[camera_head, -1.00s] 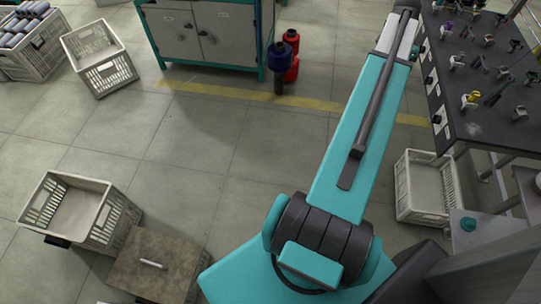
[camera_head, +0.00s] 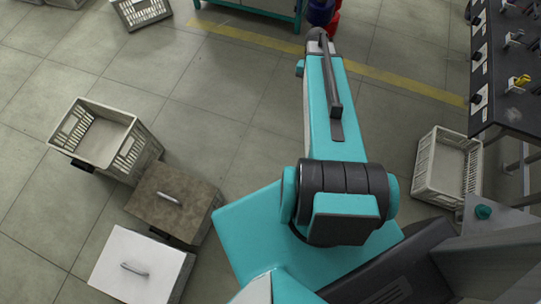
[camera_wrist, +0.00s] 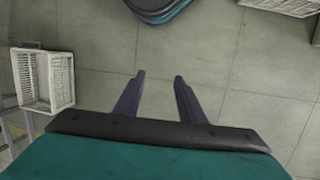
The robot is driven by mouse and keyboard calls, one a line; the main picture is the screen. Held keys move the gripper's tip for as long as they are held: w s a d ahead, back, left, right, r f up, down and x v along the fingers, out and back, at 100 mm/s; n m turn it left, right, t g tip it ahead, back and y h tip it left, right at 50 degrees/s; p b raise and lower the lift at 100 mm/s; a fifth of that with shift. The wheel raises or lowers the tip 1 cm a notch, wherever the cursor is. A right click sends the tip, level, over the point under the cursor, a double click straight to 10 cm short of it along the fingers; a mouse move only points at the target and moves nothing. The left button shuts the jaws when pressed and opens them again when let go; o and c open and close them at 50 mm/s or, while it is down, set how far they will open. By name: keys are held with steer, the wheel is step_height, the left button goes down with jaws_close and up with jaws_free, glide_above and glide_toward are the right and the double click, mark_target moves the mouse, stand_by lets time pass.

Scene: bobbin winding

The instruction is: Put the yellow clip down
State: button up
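A yellow clip (camera_head: 518,81) shows at the right edge of the head view, on the black worktable (camera_head: 495,105) among other fittings. Whether it is clamped to something there is too small to tell. My gripper (camera_wrist: 160,76) shows in the wrist view with its two dark fingers apart and nothing between them. No yellow clip shows in the wrist view. In the head view my arm reaches up the middle and its gripper is hidden.
A white crate (camera_head: 425,165) stands on the floor by the worktable. Another crate (camera_head: 143,160), a brown-lidded box (camera_head: 160,210) and a white-lidded box (camera_head: 125,250) stand at left. Dark blue and red spools (camera_head: 320,14) are at the top. The middle floor is clear.

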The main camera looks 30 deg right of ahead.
steer(key=s+a+f+n+g, duration=0.1)
steer(key=s+a+f+n, duration=0.2)
steer(key=a, duration=0.6)
steer(key=s+a+f+n+g, duration=0.1)
steer(key=s+a+f+n, duration=0.2)
steer(key=s+a+f, duration=0.3)
steer(key=s+a+f+n, duration=0.4)
steer(key=s+a, duration=0.4)
steer(key=a, duration=0.4)
steer(key=shift+f+g+h, duration=0.3)
steer(key=shift+f+g, duration=0.1)
steer(key=shift+f, duration=0.45)
steer(key=shift+w, duration=0.1)
steer(key=shift+d, duration=0.1)
steer(key=shift+c, duration=0.6)
